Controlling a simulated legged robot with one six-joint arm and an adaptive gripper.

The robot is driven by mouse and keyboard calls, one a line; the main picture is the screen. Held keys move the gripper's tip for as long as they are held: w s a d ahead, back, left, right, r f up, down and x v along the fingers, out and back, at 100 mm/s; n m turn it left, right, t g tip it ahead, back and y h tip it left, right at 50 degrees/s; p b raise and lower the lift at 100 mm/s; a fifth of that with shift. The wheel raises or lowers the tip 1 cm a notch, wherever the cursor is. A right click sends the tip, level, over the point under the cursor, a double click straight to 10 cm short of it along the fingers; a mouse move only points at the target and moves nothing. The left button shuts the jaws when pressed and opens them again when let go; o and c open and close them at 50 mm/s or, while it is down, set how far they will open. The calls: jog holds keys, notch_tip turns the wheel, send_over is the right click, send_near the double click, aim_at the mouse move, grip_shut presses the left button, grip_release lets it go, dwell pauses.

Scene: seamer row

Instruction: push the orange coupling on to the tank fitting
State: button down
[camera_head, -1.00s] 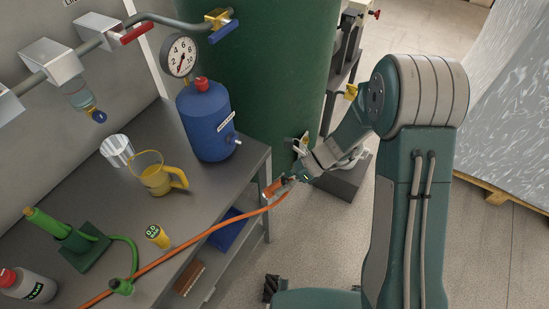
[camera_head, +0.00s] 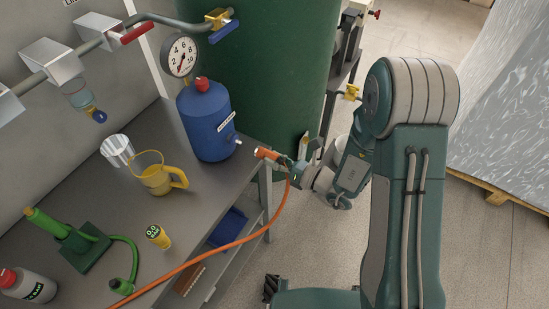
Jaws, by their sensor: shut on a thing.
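The orange coupling (camera_head: 266,153) is on the end of the orange hose (camera_head: 240,240), over the right edge of the bench. My gripper (camera_head: 286,162) is shut on it from the right. The coupling's free end points left toward the blue tank (camera_head: 205,122). The tank fitting (camera_head: 237,142) sticks out low on the tank's right side. A short gap shows between coupling and fitting. The coupling looks roughly level with the fitting. The fingertips are small and partly hidden by the arm's end.
The green vessel (camera_head: 270,70) stands behind the tank. A pressure gauge (camera_head: 179,55) hangs above the tank.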

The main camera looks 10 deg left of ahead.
aim_at(256, 151)
jog(key=shift+x, duration=2.9)
jog(key=shift+a+r, duration=0.1)
jog(key=shift+a, duration=0.2)
jog(key=shift+c, duration=1.3)
grip_release()
jog(key=shift+w, duration=0.1)
jog(key=v, duration=1.2)
